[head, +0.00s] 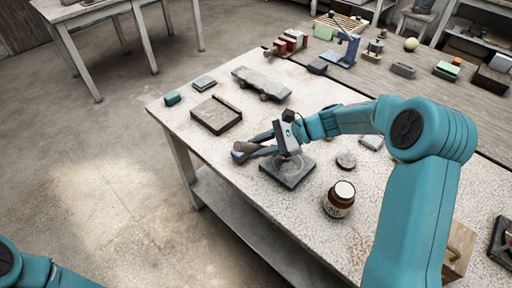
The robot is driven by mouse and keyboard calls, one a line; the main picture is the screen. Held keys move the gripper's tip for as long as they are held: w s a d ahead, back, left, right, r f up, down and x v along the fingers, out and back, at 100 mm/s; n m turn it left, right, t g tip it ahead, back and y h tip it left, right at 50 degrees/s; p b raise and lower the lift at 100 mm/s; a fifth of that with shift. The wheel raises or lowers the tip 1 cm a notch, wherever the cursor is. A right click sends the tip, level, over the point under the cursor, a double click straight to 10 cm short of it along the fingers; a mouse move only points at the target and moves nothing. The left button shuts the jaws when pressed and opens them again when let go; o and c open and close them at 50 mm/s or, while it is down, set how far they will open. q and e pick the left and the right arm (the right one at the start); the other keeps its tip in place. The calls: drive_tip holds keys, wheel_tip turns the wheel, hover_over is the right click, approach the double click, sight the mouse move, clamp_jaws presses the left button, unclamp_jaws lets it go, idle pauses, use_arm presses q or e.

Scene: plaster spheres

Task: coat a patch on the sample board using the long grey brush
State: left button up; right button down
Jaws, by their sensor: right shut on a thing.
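My right gripper (262,144) reaches in from the right over the table and is shut on a grey, brush-like thing (242,154), taken as the long grey brush. Its blunt brownish end points left; the rest is partly hidden by the fingers and wrist. A dark square board (290,181), probably the sample board, lies flat on the table just below and right of the gripper. A pale round mark shows on it, partly covered by my wrist. I cannot tell whether the brush touches anything. My left gripper is out of view; only part of my left arm shows at bottom left.
A brown jar with a white lid (340,199) stands right of the board, near a round grey disc (346,160). The front left table surface is clear.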

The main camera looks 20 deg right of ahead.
drive_tip(key=shift+w+d, duration=0.25)
drive_tip(key=shift+d, duration=0.45)
drive_tip(key=shift+a, duration=0.15)
drive_tip(key=shift+s+a+r+p, duration=0.15)
drive_tip(key=shift+s+a+r, duration=0.1)
drive_tip(key=shift+a+r, duration=0.2)
drive_tip(key=shift+s+a+r+p, duration=0.2)
drive_tip(key=shift+a+r, duration=0.1)
drive_tip(key=shift+a, duration=0.25)
drive_tip(key=shift+d+f, duration=0.1)
drive_tip(key=shift+f, duration=0.05)
drive_tip(key=shift+f+b, duration=0.55)
drive_tip(key=shift+f, duration=0.05)
